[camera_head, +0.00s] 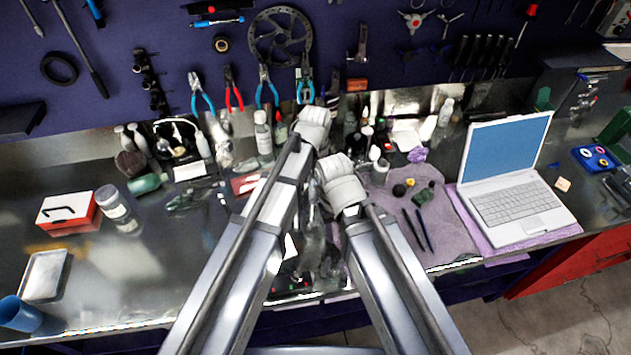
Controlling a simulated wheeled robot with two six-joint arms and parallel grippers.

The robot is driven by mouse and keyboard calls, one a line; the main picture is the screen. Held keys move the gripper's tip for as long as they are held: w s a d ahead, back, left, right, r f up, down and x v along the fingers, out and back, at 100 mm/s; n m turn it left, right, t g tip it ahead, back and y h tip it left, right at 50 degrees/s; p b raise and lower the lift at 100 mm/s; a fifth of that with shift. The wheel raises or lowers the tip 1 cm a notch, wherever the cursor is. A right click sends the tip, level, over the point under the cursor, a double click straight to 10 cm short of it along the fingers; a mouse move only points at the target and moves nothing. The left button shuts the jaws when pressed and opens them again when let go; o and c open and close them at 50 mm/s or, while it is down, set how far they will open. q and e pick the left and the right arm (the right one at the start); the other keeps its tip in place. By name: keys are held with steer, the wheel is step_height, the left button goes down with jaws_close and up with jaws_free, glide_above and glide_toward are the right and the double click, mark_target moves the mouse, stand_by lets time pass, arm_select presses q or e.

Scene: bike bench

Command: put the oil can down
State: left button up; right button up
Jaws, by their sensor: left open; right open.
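My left arm reaches up the middle of the picture, and its white end with the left gripper (314,122) is over the back of the bench. My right arm ends lower and slightly to the right, with the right gripper (341,181) over the middle of the bench. Both grippers are open, though their fingers are largely hidden by my own arms. I cannot pick out the oil can for certain. Nothing visible is held.
The metal bench (130,262) has free room at front left, near a red and white box (68,212), a jar (116,208), a tray (45,274) and a blue cup (18,314). A purple cloth (446,238) and laptop (508,180) fill the right. Tools hang behind.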

arm_select(q)
step_height(320, 180, up, 10)
steer(key=p, duration=0.8)
steer(key=shift+f+p, duration=0.15)
steer(key=shift+p, duration=0.2)
steer(key=shift+f, duration=0.1)
